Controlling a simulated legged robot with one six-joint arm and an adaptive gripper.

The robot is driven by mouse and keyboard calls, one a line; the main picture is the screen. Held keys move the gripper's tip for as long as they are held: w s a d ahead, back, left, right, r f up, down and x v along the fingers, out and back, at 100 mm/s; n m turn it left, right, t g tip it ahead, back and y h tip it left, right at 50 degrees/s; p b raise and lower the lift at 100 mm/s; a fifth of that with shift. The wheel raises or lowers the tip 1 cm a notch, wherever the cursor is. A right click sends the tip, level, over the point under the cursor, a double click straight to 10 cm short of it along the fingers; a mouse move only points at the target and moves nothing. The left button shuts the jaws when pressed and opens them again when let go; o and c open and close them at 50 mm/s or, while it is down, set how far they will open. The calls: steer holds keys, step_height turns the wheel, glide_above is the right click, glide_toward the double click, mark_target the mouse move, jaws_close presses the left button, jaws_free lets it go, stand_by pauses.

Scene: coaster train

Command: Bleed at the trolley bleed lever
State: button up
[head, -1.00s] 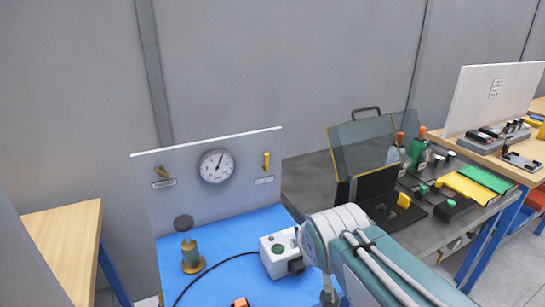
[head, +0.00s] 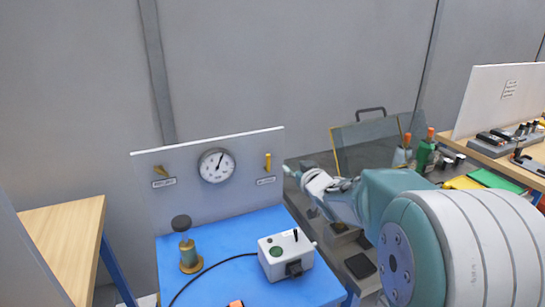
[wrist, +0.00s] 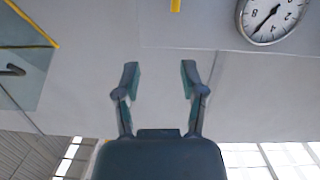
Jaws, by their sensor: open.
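A grey panel (head: 215,200) carries a round white gauge (head: 216,166) with a yellow lever on either side. The right yellow lever (head: 267,162) stands upright above a small label. The left yellow lever (head: 160,170) is tilted, also over a label; I cannot read either label clearly. My gripper (head: 291,171) is to the right of the right lever, apart from it. In the wrist view, my gripper (wrist: 160,78) is open and empty, its fingers spread. The end of a yellow lever (wrist: 175,6) shows at the top edge, beyond the fingers, with the gauge (wrist: 270,18) at upper right.
A blue bench top (head: 225,235) holds a brass-based cylinder (head: 188,247) and a white box (head: 285,256) with a black cable. A tinted clear guard (head: 365,145) stands behind my arm on the right bench. A wooden table (head: 65,240) is at left.

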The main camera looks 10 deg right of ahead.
mark_target(269, 157)
steer(key=w+a+f+y, duration=0.1)
steer(key=w, duration=0.3)
steer(key=w+a+f+n+y, duration=0.1)
steer(key=w+a, duration=0.1)
steer(key=w, duration=0.3)
steer(key=w+a+f+y, duration=0.1)
steer(key=w+y, duration=0.1)
steer(key=w, duration=0.2)
steer(key=shift+w+a+f+n+t, duration=0.15)
steer(key=shift+w+f+n+t, duration=0.15)
steer(key=shift+n, duration=0.1)
jaws_close()
